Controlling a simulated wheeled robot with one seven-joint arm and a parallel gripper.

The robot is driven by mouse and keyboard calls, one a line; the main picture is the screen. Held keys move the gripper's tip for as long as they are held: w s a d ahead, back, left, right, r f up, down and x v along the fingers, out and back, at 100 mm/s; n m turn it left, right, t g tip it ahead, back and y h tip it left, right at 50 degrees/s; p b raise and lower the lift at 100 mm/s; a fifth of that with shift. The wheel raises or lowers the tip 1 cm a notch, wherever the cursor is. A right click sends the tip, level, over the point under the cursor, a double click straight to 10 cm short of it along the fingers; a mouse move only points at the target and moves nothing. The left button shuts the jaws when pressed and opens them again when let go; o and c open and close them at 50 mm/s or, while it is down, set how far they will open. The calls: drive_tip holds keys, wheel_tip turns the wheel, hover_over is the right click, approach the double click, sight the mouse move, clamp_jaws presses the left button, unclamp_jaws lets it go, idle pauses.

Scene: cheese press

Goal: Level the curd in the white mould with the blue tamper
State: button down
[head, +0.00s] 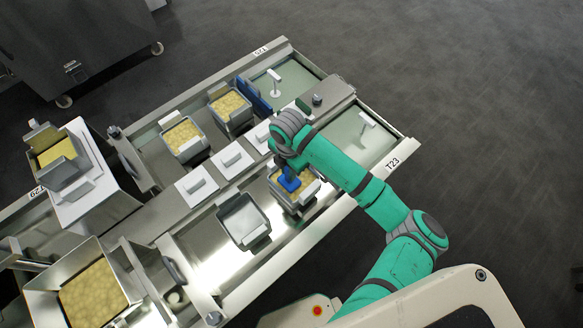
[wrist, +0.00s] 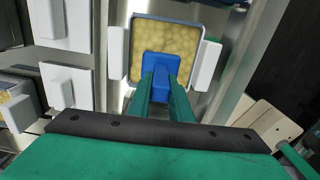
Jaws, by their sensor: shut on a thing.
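My gripper (head: 289,170) is shut on the handle of the blue tamper (head: 290,184). In the wrist view my gripper (wrist: 163,90) points away from the camera, with the tamper's flat blue plate (wrist: 160,61) beyond its fingers. The tamper is over the pale square mould (wrist: 116,52), which has white side grips and is full of lumpy yellow curd (wrist: 166,33). The plate covers the near middle part of the curd; curd shows beyond it and at both sides. I cannot tell whether the plate touches the curd. In the head view my arm partly hides this mould (head: 294,207).
An empty mould (head: 243,222) stands to the left in the same trough. Two curd-filled moulds (head: 183,140) (head: 230,106) stand in the far trough. White lids (head: 196,186) line the ledge between. A curd bin (head: 122,268) is at lower left. Dark floor is clear at right.

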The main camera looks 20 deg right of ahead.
drive_tip(key=shift+w+d, duration=0.25)
drive_tip(key=shift+d, duration=0.45)
drive_tip(key=shift+w+d, duration=0.2)
drive_tip(key=shift+d, duration=0.5)
drive_tip(key=shift+w+d, duration=0.25)
drive_tip(key=shift+d, duration=0.45)
drive_tip(key=shift+s+a, duration=0.25)
drive_tip(key=shift+a, duration=0.45)
drive_tip(key=shift+s+a, duration=0.3)
drive_tip(key=shift+a, duration=0.4)
drive_tip(key=shift+s+a, duration=0.25)
drive_tip(key=shift+a, duration=0.45)
drive_tip(key=shift+w+d+f, duration=0.1)
drive_tip(key=shift+w+d, duration=0.2)
drive_tip(key=shift+d, duration=0.35)
drive_tip(key=shift+w+d+f, duration=0.1)
drive_tip(key=shift+w+d, duration=0.25)
drive_tip(key=shift+d, duration=0.35)
drive_tip(key=shift+w+d, duration=0.3)
drive_tip(key=shift+d, duration=0.35)
drive_tip(key=shift+s, duration=0.1)
wheel_tip(320, 180, up, 10)
drive_tip(key=shift+r, duration=0.1)
drive_tip(key=shift+a, duration=0.1)
